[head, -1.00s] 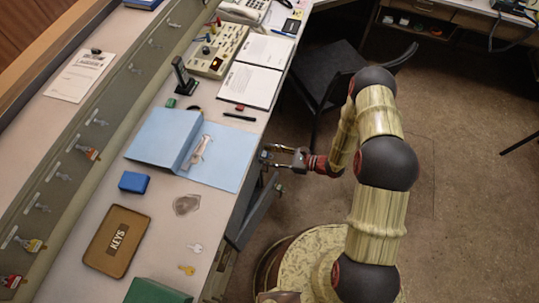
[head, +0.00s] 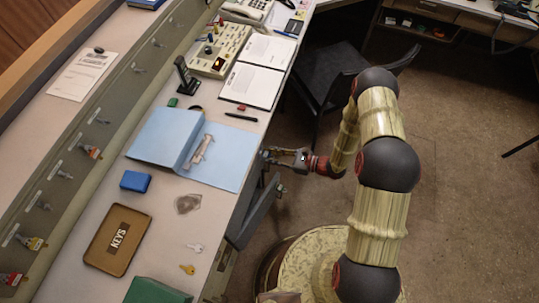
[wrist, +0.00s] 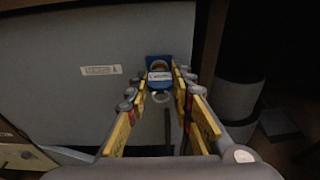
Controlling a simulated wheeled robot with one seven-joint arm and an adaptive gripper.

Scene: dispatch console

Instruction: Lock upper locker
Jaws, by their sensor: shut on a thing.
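The locker front, a grey panel (wrist: 85,100) with a small printed label, fills the left of the wrist view. My gripper (wrist: 162,82), with yellow-sided fingers, is shut on this blue piece. Whether it is a key tag or part of the lock, I cannot tell; any key shaft is hidden. In the head view my gripper (head: 270,157) is at the desk's right edge, where the desk top hides the locker front.
A grey door-like panel (head: 252,212) sticks out from the desk side just below my gripper. A black chair (head: 330,85) stands behind the arm.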

